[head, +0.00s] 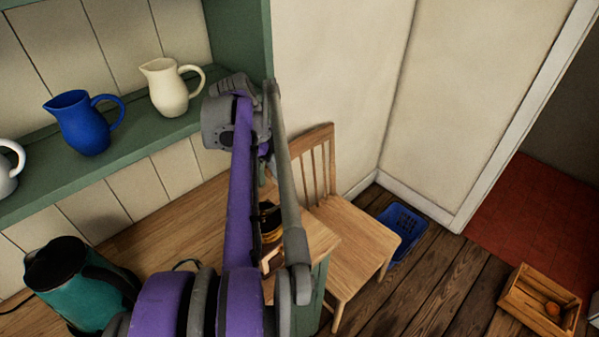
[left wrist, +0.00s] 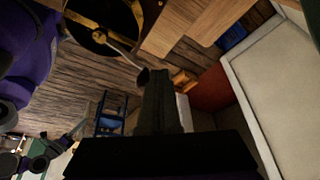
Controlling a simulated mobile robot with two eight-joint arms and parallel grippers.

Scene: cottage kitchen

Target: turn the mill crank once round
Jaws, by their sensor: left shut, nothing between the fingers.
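The mill (left wrist: 103,24), dark and round with a brass-coloured rim, shows at the top left of the left wrist view. Its thin metal crank (left wrist: 122,54) reaches out to a dark knob (left wrist: 143,76). My left gripper (left wrist: 162,73) is shut and empty, its fingertips just right of the knob. I cannot tell whether they touch it. In the head view only a small dark and golden part of the mill (head: 270,214) shows behind my purple arm, on the wooden counter. That arm hides the crank and my left gripper there. My right gripper does not show clearly in either view.
A teal kettle (head: 78,283) stands on the counter at left. A blue jug (head: 86,124) and a cream jug (head: 170,88) stand on the green shelf (head: 140,140). A wooden chair (head: 345,235) stands close right of the counter. A blue basket (head: 400,228) and wooden crate (head: 540,303) lie on the floor.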

